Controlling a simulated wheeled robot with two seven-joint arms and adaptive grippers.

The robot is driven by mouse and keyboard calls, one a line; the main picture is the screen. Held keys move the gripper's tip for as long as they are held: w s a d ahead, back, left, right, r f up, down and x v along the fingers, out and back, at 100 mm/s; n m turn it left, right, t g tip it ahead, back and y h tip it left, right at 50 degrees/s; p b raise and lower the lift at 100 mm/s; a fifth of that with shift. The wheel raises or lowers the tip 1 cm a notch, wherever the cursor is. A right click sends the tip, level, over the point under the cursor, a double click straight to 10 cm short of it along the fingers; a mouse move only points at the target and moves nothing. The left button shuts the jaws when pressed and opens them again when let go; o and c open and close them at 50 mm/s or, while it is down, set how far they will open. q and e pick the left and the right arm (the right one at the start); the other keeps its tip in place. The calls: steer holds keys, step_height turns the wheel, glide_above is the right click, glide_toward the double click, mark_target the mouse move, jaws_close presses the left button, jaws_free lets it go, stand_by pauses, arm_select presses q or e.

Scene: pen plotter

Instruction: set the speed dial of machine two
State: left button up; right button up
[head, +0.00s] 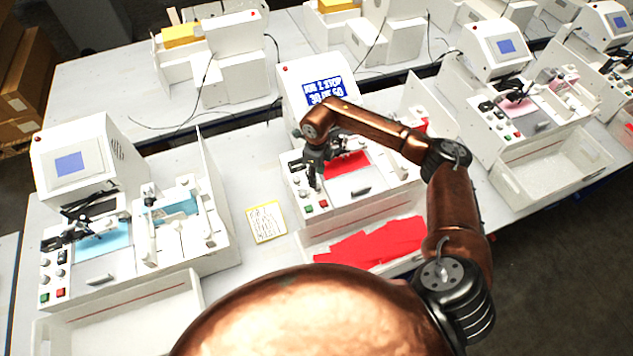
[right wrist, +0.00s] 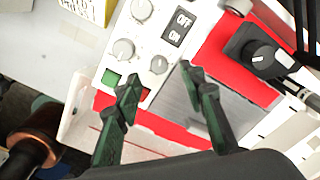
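The middle machine (head: 335,95), with large white text on its blue screen, has a control panel (head: 300,190) at its front left. In the right wrist view the panel shows three grey knobs: an upper one (right wrist: 141,9), a middle one (right wrist: 123,49) and a lower one (right wrist: 159,64). Which is the speed dial I cannot read. My right gripper (head: 313,178) points down over this panel. In the right wrist view its two dark green fingers (right wrist: 160,74) are apart and empty, with the lower knob in line between the tips. Contact cannot be told. My left gripper is out of view.
An OFF/ON switch (right wrist: 180,26), a green button (right wrist: 110,78) and a red button (right wrist: 143,95) sit close to the knobs. A black knob (right wrist: 262,54) is farther right. A note (head: 266,222) lies left of the machine. A left machine (head: 82,165) and right machine (head: 497,48) flank it.

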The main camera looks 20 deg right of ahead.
steer(key=shift+a+f+p, duration=0.1)
steer(key=shift+f+p, duration=0.5)
steer(key=shift+f, duration=2.05)
steer(key=shift+c, duration=0.4)
jaws_close()
